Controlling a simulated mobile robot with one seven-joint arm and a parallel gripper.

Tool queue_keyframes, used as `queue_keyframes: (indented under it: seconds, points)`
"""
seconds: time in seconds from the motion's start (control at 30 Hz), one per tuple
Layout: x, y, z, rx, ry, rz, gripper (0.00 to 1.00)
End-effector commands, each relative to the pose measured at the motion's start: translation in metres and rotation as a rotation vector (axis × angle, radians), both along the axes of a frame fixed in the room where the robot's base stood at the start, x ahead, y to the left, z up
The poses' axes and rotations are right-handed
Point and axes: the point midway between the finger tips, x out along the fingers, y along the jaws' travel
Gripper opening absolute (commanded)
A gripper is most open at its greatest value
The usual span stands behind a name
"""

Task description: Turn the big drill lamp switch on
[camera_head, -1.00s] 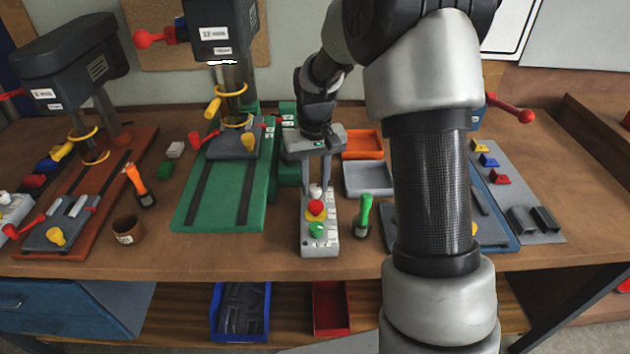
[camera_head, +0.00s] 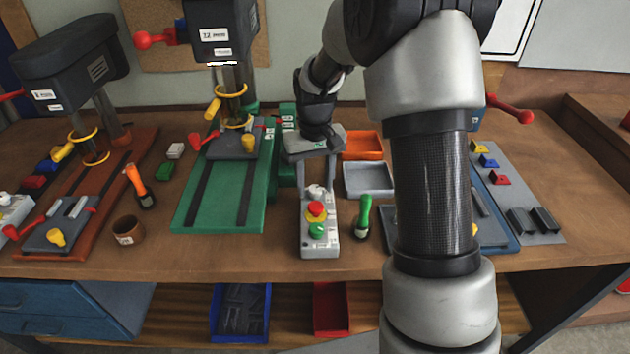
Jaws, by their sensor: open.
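The big drill (camera_head: 222,30) stands at the back, left of centre, on a green base (camera_head: 222,200). In front of my arm is a light grey control box (camera_head: 319,246) with a green button (camera_head: 318,228), a red mushroom button over yellow (camera_head: 316,210) and a whitish knob (camera_head: 316,191) at its far end. The knob looks like the lamp switch, but its marking is too small to read. My gripper (camera_head: 316,184) points down over the far end of the box, fingers apart on either side of the knob. Whether they touch it cannot be told.
A brown cup (camera_head: 128,230) and an orange-handled tool (camera_head: 139,187) are to the left. A smaller drill (camera_head: 70,60) stands far left.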

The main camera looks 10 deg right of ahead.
Motion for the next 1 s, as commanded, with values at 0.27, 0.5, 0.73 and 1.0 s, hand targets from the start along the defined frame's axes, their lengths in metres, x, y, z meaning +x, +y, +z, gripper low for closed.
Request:
queue_keyframes:
  seconds: [0.27,0.5,0.73,1.0]
  points:
    - [0.001,0.000,0.027,-0.001,-0.004,0.000,0.45]
    - [0.001,0.000,0.085,0.000,-0.006,0.000,0.45]
    - [0.001,0.000,0.138,0.000,-0.005,0.000,0.45]
    - [0.000,0.000,0.171,0.000,-0.001,0.000,0.45]
